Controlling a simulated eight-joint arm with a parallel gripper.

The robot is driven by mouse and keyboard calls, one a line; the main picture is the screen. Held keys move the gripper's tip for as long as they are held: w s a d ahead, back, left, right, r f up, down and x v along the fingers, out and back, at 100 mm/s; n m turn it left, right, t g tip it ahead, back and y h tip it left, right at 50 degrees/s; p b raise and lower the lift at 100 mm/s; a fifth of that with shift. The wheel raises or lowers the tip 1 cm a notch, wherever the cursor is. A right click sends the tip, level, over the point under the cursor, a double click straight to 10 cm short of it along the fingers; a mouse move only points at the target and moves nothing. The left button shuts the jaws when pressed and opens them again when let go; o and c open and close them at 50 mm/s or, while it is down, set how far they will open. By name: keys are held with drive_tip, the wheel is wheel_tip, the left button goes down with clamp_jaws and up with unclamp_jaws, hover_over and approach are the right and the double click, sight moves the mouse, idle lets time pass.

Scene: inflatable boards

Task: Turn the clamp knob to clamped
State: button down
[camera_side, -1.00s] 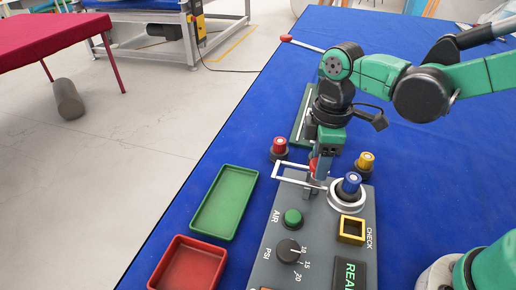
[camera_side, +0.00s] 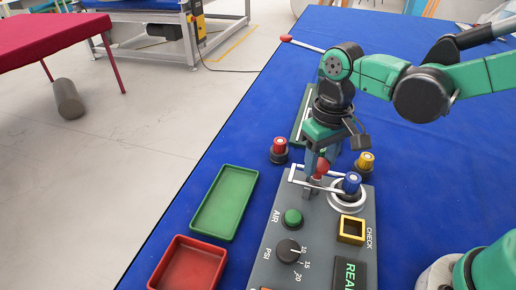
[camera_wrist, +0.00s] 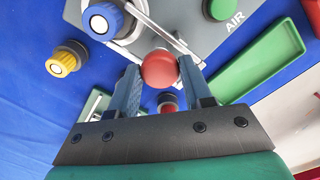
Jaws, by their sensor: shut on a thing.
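The red ball-shaped knob (camera_side: 321,169), which I take to be the clamp knob, stands at the far end of the grey panel (camera_side: 262,270). A white bar frame (camera_side: 291,180) is beside it. My gripper (camera_side: 318,160) points down from above, shut on the red knob. In the wrist view the knob (camera_wrist: 159,68) sits between the two blue-grey fingers (camera_wrist: 163,85). No label for clamped shows, and the knob's base is partly hidden.
A blue-capped part (camera_side: 352,182) on a round ring is just right of my gripper. Red-capped (camera_side: 280,147) and yellow-capped (camera_side: 366,161) parts stand behind. A green AIR button (camera_side: 292,218), PSI dial (camera_side: 289,250), green tray (camera_side: 224,203) and red tray (camera_side: 188,266) lie nearer.

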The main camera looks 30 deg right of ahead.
sight(320, 163)
drive_tip(key=m, duration=0.4)
drive_tip(key=shift+m, duration=0.4)
idle(0.4)
drive_tip(key=shift+c, duration=1.8)
unclamp_jaws()
drive_tip(key=shift+r, duration=2.8)
